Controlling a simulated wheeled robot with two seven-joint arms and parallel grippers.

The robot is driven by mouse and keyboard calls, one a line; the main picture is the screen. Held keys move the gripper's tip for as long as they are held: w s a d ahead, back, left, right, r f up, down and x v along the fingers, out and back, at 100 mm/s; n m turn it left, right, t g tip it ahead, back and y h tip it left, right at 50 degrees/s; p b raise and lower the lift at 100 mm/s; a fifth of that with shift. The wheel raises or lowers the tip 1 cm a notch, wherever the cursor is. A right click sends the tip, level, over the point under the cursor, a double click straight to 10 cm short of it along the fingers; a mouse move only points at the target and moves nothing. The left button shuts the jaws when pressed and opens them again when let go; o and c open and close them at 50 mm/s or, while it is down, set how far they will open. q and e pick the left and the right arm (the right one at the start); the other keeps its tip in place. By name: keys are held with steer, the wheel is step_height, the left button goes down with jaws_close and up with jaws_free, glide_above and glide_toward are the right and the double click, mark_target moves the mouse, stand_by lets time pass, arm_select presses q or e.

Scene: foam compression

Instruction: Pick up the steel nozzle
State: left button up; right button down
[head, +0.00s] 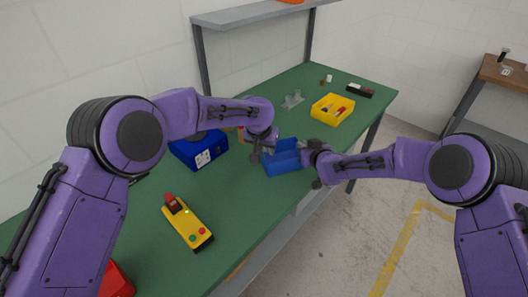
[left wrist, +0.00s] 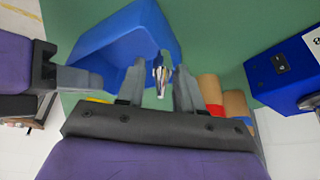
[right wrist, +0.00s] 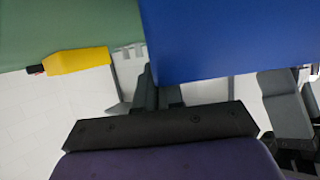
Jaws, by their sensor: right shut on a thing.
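A small shiny, pale piece (left wrist: 160,76), perhaps the steel nozzle, shows between the fingers of my left gripper (left wrist: 157,90) at the edge of the blue bin; its full shape is hidden. My left gripper is open, with gaps beside that piece, and it hangs just left of the bin in the head view (head: 262,153). The open blue bin (head: 282,167) is near the table's front edge and looks tilted. My right gripper (right wrist: 160,88) is shut on the wall of the blue bin (right wrist: 230,40). In the head view the nozzle cannot be made out.
A blue box with a label (head: 200,150) stands left of the bin. Brown cylinders with red and blue bands (left wrist: 210,90) stand beside my left gripper. A yellow bin with items (head: 332,109) and a grey bracket (head: 292,100) lie behind. A yellow control box (head: 187,222) lies in front.

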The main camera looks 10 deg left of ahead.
arm_select(q)
jaws_close()
step_height(320, 180, up, 11)
steer(key=n, duration=0.1)
step_height(320, 180, down, 10)
steer(key=w, duration=0.1)
steer(key=shift+a+n+y, duration=0.15)
steer(key=shift+n+y, duration=0.15)
